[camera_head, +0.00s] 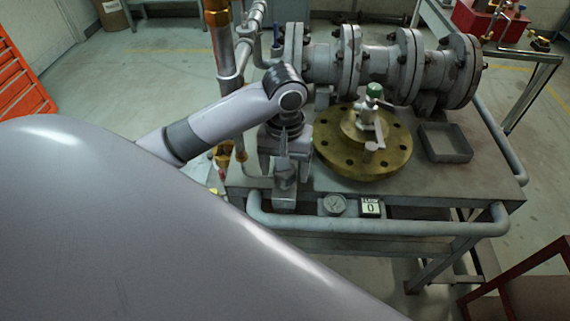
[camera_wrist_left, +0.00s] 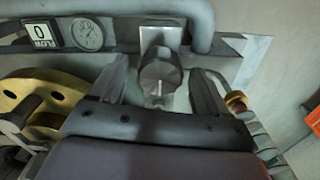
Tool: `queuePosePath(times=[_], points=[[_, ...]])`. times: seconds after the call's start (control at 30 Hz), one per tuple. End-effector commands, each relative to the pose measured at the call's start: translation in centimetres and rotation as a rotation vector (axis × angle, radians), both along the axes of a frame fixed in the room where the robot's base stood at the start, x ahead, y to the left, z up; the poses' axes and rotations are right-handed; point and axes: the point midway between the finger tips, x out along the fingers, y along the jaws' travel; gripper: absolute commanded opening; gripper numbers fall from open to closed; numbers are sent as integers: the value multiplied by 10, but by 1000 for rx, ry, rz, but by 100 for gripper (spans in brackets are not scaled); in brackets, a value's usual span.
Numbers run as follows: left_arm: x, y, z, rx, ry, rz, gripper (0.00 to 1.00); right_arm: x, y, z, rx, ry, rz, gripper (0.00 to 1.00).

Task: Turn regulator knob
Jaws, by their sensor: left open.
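The regulator knob (camera_wrist_left: 160,76) is a dark grey round knob with a pale mark on its face, seen in the left wrist view in front of a light bracket plate. In the head view the knob (camera_head: 284,178) shows low under the gripper, partly hidden by it, at the front left edge of the metal cart. My left gripper (camera_head: 283,158) points down over it. In the left wrist view its open fingers (camera_wrist_left: 157,90) stand on either side of the knob, with a visible gap on each side. My right gripper is not in view.
A round gauge (camera_head: 334,205) and a counter reading 0 (camera_head: 371,207) sit right of the knob. A brass flange (camera_head: 390,160) with a green-capped valve stands on the cart, before large grey pipe flanges (camera_head: 405,65). A rail (camera_head: 380,227) runs along the front, and an empty tray (camera_head: 446,143) is at right.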

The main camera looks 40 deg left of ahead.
Motion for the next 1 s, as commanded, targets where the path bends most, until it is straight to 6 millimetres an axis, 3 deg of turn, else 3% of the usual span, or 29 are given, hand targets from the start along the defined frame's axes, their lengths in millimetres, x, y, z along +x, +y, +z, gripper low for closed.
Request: queuePosePath(times=[0.1,0.27,0.67,1.0], points=[[0,0,0,0,0,0,73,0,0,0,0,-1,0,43],[0,0,0,0,0,0,21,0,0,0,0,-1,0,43],[0,0,3,2,1,-54,20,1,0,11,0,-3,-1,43],[0,0,3,3,1,-297,20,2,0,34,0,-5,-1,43]])
